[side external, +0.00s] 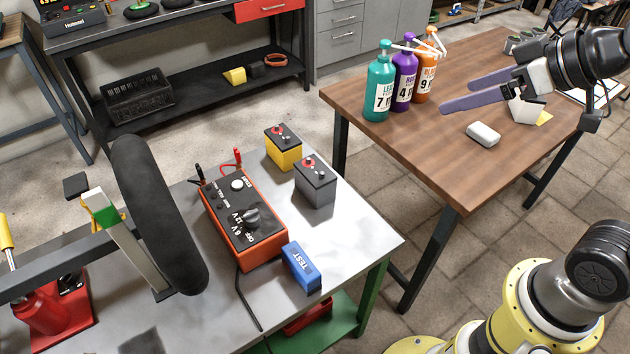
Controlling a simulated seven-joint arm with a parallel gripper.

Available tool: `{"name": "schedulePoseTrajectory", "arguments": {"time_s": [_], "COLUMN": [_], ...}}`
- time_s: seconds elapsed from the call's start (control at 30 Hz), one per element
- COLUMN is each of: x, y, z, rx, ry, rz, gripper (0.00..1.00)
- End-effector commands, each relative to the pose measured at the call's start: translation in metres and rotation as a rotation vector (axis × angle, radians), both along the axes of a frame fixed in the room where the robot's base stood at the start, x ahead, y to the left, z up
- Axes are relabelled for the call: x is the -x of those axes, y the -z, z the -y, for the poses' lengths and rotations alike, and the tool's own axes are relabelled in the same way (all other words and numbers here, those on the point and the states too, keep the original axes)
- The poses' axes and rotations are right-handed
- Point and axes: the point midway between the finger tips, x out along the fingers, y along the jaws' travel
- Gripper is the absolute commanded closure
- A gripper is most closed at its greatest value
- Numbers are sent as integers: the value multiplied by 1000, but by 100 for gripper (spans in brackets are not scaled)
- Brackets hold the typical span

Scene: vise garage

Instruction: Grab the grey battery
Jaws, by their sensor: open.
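The grey battery (315,183) stands upright on the light metal table, near its right edge. It has a dark top with a red terminal cap. A yellow battery (283,149) of similar shape stands just behind it to the left. My gripper (462,98) is at the upper right, over the wooden table, with its two long purple fingers pointing left. The fingers are apart and nothing shows between them. It is well away from the grey battery, up and to the right in the picture.
An orange tester box (236,227) and a blue TEST block (301,267) sit left and in front of the batteries. Teal (379,85), purple (405,76) and orange (425,70) bottles stand on the wooden table (400,125). A white object (483,134) lies near my gripper.

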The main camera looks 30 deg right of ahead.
Motion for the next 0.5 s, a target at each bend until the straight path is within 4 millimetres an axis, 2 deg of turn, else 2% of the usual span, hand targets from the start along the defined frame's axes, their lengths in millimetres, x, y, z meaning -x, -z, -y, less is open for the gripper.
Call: {"name": "schedulePoseTrajectory", "arguments": {"time_s": [0.03,0.17,0.27,0.37,0.5], "x": [-17,-63,-98,-130,-167], "y": [1,5,18,38,79], "z": [-4,-13,-21,-27,-37], "rx": [-5,-14,-15,-11,3], "ry": [-9,-22,-22,-14,1], "rz": [6,35,40,31,-7], "gripper": [0,0,0,0,0]}}
